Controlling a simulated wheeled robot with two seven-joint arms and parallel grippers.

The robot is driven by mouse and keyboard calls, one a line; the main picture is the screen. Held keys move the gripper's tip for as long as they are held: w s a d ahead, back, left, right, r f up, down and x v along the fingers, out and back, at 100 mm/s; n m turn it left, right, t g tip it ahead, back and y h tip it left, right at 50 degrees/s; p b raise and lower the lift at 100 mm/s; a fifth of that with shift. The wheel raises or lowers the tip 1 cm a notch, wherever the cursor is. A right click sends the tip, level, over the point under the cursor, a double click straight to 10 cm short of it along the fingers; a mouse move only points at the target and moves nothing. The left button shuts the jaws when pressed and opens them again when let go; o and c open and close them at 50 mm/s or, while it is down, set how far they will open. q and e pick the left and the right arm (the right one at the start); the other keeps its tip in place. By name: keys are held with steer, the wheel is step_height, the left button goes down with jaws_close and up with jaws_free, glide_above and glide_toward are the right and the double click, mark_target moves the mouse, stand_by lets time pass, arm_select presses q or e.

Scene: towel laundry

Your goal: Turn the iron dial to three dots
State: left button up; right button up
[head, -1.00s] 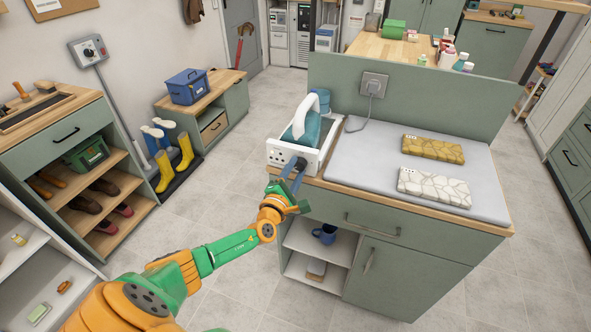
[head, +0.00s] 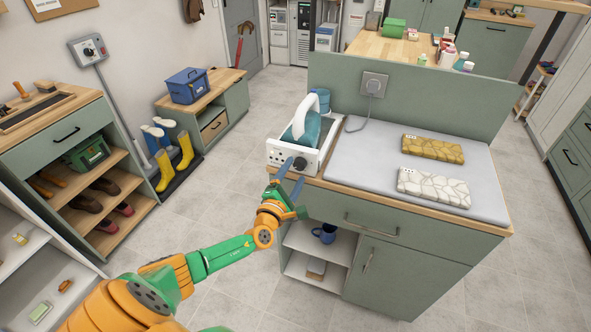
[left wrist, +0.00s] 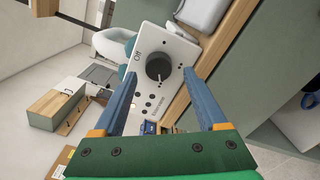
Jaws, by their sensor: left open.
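The teal iron (head: 312,128) with its white handle stands in a white holder (head: 280,156) at the counter's left end. The round black dial (head: 298,163) is on the holder's front panel. It also shows in the left wrist view (left wrist: 158,66), with "Off" printed at its left and small dark dots on the panel. A pale mark shows at the dial's lower edge; which setting it points to is hard to tell. My left gripper (head: 290,174) is open, its blue fingers either side of the dial and apart from it. My right gripper is not in view.
Two folded towels, yellow (head: 433,147) and white patterned (head: 434,187), lie on the grey counter mat (head: 365,165). A cord runs from the wall socket (head: 373,85) behind the holder. A blue mug (head: 325,233) stands on the shelf below.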

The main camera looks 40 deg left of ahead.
arm_select(q)
steer(key=v, duration=0.5)
steer(key=shift+s+p, duration=0.3)
steer(key=s+f+n+g, duration=0.5)
steer(key=s+f+n, duration=0.2)
steer(key=f+n, duration=0.4)
steer(key=s+f+n+g, duration=0.5)
steer(key=s+f+n, duration=0.35)
steer(key=f, duration=0.45)
steer(key=s+d+f+n+g+h, duration=0.2)
steer(key=s+d+f+n, duration=0.3)
steer(key=s+n, duration=0.6)
steer(key=s+d+f+n+g+h, duration=0.2)
steer(key=s+d+f+n+g, duration=0.2)
steer(key=s+d+n, duration=0.3)
steer(key=s+f+n, duration=0.1)
steer(key=s+n, duration=0.3)
steer(key=n, duration=0.1)
steer(key=shift+d+f+g, duration=0.3)
steer(key=shift+d, duration=0.05)
